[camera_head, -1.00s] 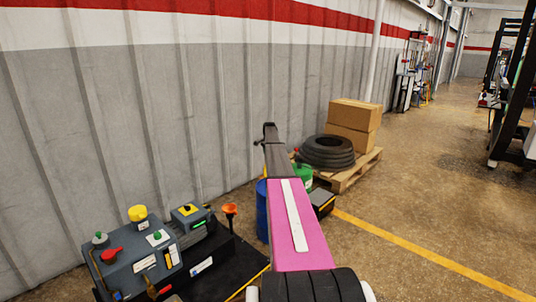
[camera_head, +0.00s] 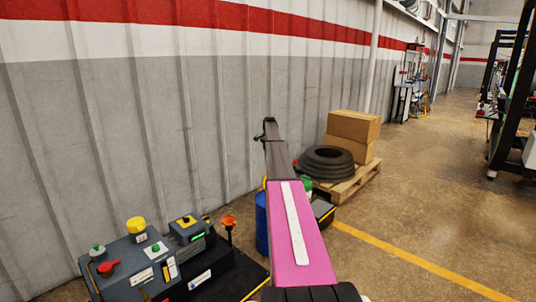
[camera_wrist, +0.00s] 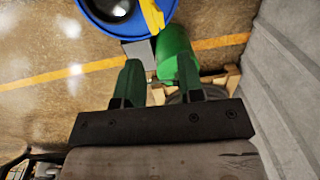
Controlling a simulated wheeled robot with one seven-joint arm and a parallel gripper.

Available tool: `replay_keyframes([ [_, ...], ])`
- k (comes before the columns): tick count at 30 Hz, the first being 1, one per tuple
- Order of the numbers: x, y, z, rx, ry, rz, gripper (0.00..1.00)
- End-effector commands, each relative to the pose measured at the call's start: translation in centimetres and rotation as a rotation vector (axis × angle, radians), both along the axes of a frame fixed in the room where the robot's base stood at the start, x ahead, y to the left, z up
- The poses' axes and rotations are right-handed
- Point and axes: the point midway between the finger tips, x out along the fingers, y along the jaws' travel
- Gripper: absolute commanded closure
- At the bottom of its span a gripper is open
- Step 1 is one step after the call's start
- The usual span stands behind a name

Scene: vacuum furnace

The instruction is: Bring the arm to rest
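My arm reaches forward and away in the head view, toward the grey wall. My gripper (camera_head: 268,126) is at its far end, small and dark there. In the wrist view, the two green fingers of my gripper (camera_wrist: 157,88) stand apart with a gap between them. I see nothing held between them.
A control panel with coloured knobs (camera_head: 133,262) stands at lower left. A blue drum (camera_head: 262,222) is partly behind my arm; a blue drum top (camera_wrist: 156,28) and green container (camera_wrist: 175,47) show in the wrist view. A pallet (camera_head: 352,184) holds boxes (camera_head: 352,126) and tyres (camera_head: 327,160).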

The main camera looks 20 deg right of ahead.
Motion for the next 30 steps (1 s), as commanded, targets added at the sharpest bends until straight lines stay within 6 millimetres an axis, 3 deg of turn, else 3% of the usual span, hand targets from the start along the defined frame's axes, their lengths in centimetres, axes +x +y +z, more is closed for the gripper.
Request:
replay_keyframes([
  [11, -0.1, 0.1, -0.1, 0.000, 0.000, 0.001, 0.65],
  [14, -1.1, 1.4, -0.8, -0.001, 0.002, 0.018, 0.65],
  [17, -3.6, 4.5, -2.3, -0.003, 0.004, 0.065, 0.65],
  [20, -7.4, 8.9, -4.5, -0.008, 0.006, 0.140, 0.65],
  [30, -22.4, 24.1, -11.4, -0.026, 0.015, 0.438, 0.65],
])
